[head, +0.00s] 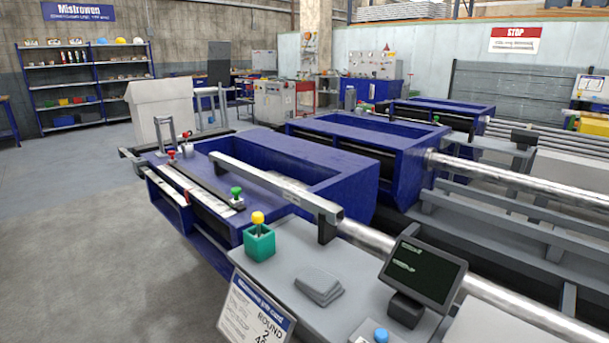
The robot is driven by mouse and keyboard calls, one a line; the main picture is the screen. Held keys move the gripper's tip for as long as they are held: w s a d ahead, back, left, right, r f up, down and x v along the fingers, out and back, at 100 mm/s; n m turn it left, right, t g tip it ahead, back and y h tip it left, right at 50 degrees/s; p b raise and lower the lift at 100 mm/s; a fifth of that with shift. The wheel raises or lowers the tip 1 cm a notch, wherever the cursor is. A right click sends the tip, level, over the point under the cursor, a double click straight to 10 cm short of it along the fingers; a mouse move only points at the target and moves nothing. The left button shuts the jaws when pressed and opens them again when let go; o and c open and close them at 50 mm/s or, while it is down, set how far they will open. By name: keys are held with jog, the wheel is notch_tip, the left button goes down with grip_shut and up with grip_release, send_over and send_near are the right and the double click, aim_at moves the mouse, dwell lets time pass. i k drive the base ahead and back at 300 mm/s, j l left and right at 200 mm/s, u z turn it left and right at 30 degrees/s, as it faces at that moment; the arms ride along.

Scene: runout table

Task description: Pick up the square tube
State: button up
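The square tube (272,184) is a long, straight, light grey bar. In the head view it runs from the back left to the front right across the blue runout table (270,148). Its near end rests on or just above a dark block at the front right edge, close to a thick round pipe (368,237). Its far end reaches over the table's middle. My gripper is not in this view, so its state and its place relative to the tube are hidden.
In front stand a green box with a yellow-topped item (258,237), stacked grey plates (319,286), a dark screen (424,271) and a blue button (381,335). Red and green knobs (236,193) rise from the table's left part. Grey floor (90,235) at left is clear.

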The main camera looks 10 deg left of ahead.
aim_at(313, 204)
jog(key=i+j+z, duration=0.15)
jog(key=j, duration=0.2)
jog(key=i+j+z, duration=0.2)
jog(key=j, duration=0.2)
jog(key=i+j+z, duration=0.15)
jog(key=j, duration=0.25)
jog(key=j+z, duration=0.2)
jog(key=j, duration=0.2)
